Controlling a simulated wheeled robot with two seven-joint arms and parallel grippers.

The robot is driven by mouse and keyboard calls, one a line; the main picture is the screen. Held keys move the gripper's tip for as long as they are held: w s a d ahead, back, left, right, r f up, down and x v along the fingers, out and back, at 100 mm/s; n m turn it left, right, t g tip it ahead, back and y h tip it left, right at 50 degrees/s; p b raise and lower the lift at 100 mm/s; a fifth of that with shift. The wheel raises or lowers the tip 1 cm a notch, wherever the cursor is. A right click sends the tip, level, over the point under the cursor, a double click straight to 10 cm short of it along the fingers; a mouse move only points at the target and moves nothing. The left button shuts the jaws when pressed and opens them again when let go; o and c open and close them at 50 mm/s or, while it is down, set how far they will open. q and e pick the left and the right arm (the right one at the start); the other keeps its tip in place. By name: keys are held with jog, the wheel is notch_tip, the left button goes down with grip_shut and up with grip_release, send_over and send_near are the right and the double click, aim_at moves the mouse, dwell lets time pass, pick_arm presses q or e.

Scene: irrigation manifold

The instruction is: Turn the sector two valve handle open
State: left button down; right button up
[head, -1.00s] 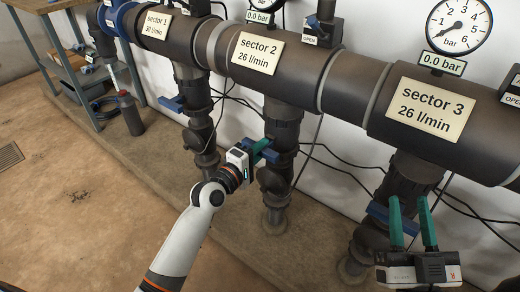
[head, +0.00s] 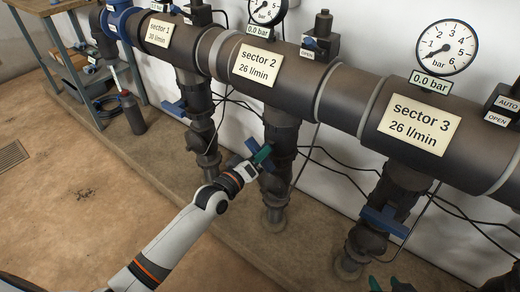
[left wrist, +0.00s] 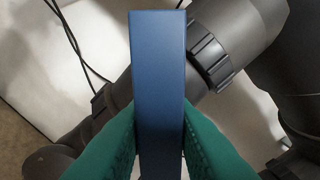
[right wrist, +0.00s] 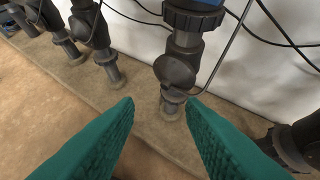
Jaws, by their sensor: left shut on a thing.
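The sector two valve handle is a blue bar (left wrist: 158,70), upright in the left wrist view between my green fingers. My left gripper (head: 262,155) is shut on it at the dark vertical pipe below the sector 2 label (head: 258,63). In the head view the fingers and arm hide most of the handle. The left fingers also show in the left wrist view (left wrist: 158,140), one on each side of the bar. My right gripper (right wrist: 160,110) is open and empty, in front of the lower pipes. Only its green fingertips show at the head view's bottom edge (head: 390,285).
The sector 3 handle (head: 385,222) and sector 1 handle (head: 174,110) are blue bars on neighbouring pipes. Thin black cables run along the white wall. The sector 3 gauge (head: 446,47) stands above 0.0 bar. Floor in front is clear.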

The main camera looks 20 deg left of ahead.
pick_arm(q)
jog(key=m+p, duration=0.2)
jog(key=m, duration=0.1)
jog(key=shift+r+m, duration=0.1)
jog(key=shift+m, duration=0.3)
jog(key=shift+m+p, duration=0.95)
jog(key=shift+m, duration=0.25)
pick_arm(e)
jog(key=s+d+f+g+h, duration=0.1)
jog(key=s+d+g, duration=0.2)
jog(key=s+g, duration=0.45)
pick_arm(q)
jog(key=shift+m+p, duration=0.8)
jog(key=shift+m, duration=0.9)
pick_arm(e)
notch_tip(320, 180, down, 7)
jog(key=t, duration=0.1)
jog(key=shift+a, duration=0.15)
pick_arm(q)
jog(key=shift+f, duration=0.2)
jog(key=c, duration=1.3)
grip_release()
